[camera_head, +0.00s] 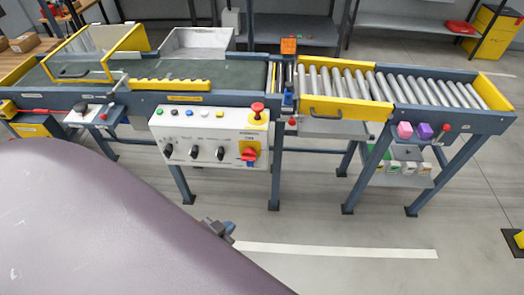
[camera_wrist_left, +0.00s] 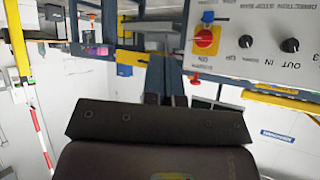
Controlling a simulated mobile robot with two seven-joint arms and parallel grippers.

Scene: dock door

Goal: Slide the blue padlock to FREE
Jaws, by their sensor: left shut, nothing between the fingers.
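The white control panel (camera_head: 208,137) hangs on the conveyor's front. Its red and yellow rotary switch (camera_head: 250,154) is at the lower right; it also shows upside down in the left wrist view (camera_wrist_left: 206,40). A small blue piece, apparently the padlock (camera_wrist_left: 208,16), sits beside the switch there; its fine shape and any FREE mark are too small to read. My left gripper (camera_head: 228,231) is low in front of the panel, apart from it, shut and empty. Its dark fingers show in the left wrist view (camera_wrist_left: 166,78). My right gripper is not in view.
My large left arm covers the lower left. A red mushroom button (camera_head: 257,109) sticks up above the panel's right end. A roller conveyor (camera_head: 345,85) with a yellow side rail stands to the right. Pink (camera_head: 404,130) and purple (camera_head: 424,131) blocks lie by it.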

